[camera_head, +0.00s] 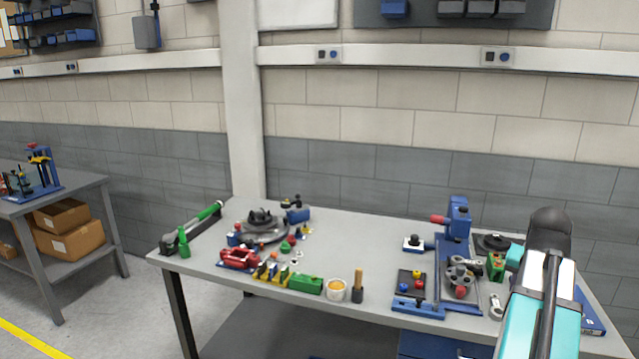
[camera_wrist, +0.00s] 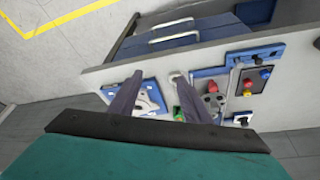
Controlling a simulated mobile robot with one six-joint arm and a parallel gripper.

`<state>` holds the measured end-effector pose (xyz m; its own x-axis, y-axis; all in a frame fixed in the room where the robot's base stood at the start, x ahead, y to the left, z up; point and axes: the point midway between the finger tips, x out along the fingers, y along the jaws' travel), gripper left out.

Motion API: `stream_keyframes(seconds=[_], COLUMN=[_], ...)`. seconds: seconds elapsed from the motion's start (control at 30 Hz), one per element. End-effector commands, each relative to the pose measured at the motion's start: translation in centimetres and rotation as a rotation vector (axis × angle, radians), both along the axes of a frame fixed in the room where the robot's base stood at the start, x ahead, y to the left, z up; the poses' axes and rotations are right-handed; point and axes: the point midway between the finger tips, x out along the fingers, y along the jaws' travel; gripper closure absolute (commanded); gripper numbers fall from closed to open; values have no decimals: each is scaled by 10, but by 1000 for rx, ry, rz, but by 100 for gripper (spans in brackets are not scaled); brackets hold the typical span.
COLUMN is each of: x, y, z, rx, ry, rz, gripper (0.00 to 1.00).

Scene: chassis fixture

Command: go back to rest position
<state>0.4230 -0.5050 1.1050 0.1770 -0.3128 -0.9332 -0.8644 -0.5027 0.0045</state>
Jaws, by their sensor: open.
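My gripper (camera_wrist: 155,95) shows in the wrist view as two dark fingers standing apart, with nothing held between them. It is above the right end of the grey workbench (camera_head: 350,232), whose edge also shows in the wrist view (camera_wrist: 100,76). Beyond the fingertips are a blue-framed board, a green part and the chassis fixture. In the head view my arm, teal and white, reaches up at the lower right and covers part of the bench's right end. I cannot make out the fingers there.
The blue fixture (camera_head: 457,222) stands close left of my arm, with a dark knob panel (camera_head: 411,284) beside it. A green lever tool (camera_head: 210,210) lies at the bench's left end. Blue drawers (camera_wrist: 185,38) are under the bench. The bench's back middle is clear.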

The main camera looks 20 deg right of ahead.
Motion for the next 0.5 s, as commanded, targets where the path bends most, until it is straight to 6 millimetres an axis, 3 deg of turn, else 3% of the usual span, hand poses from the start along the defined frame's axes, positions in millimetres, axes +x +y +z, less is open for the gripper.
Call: stream_keyframes(seconds=[0.27, 0.5], x=[35, 70], y=[31, 78], z=[-43, -105], rx=[51, 121], ry=[43, 111], rz=[74, 168], gripper=[56, 56])
